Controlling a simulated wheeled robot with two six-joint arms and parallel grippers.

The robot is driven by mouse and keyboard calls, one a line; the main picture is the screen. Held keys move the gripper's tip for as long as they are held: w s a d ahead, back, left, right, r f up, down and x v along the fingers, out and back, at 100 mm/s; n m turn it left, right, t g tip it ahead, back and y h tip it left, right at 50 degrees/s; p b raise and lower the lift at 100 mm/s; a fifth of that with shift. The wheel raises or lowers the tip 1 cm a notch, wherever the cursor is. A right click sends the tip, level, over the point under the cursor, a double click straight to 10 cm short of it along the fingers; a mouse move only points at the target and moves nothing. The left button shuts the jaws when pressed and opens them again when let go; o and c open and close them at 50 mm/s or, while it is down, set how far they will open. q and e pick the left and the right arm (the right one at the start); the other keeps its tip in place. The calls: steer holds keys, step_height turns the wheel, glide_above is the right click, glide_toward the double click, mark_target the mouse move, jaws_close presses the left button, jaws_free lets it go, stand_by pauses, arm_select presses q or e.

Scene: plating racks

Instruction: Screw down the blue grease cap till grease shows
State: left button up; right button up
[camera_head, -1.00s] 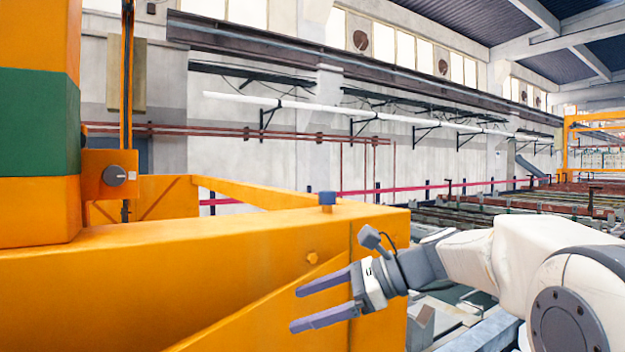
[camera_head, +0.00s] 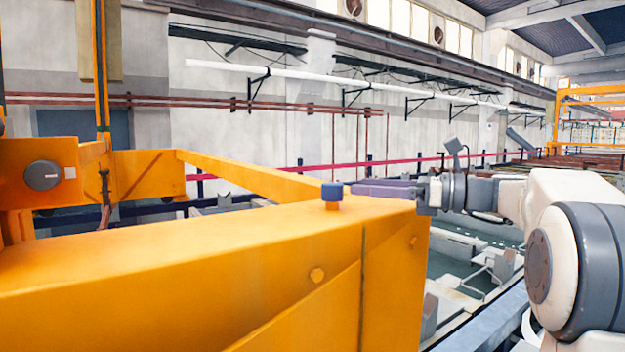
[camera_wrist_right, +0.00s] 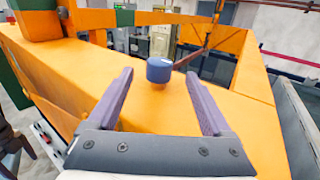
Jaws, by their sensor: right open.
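The blue grease cap (camera_head: 332,191) stands upright on a short stem on top of the orange beam (camera_head: 240,240), close to its right end. It also shows in the right wrist view (camera_wrist_right: 159,70), ahead of the fingertips and roughly centred between them. My right gripper (camera_head: 356,190) is just to the right of the cap in the head view, with its purple fingers pointing left at it. In the wrist view the right gripper (camera_wrist_right: 159,76) is open and empty, with a gap between each finger and the cap. No grease is visible. My left gripper is not in view.
A thinner orange rail (camera_head: 250,177) runs behind the beam. An orange bracket with a dark round knob (camera_head: 43,175) stands at the left. Tanks with white frames (camera_head: 470,270) lie lower right.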

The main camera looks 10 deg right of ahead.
mark_target(332, 191)
steer(key=shift+w+a+r, duration=0.2)
steer(key=shift+w+a, duration=0.05)
steer(key=shift+a, duration=0.05)
steer(key=p+x, duration=0.5)
steer(key=x, duration=0.3)
steer(key=shift+w+a, duration=0.2)
steer(key=shift+a, duration=0.1)
steer(key=shift+w+a+f, duration=0.1)
steer(key=shift+w+a, duration=0.25)
steer(key=shift+a, duration=0.15)
jaws_close()
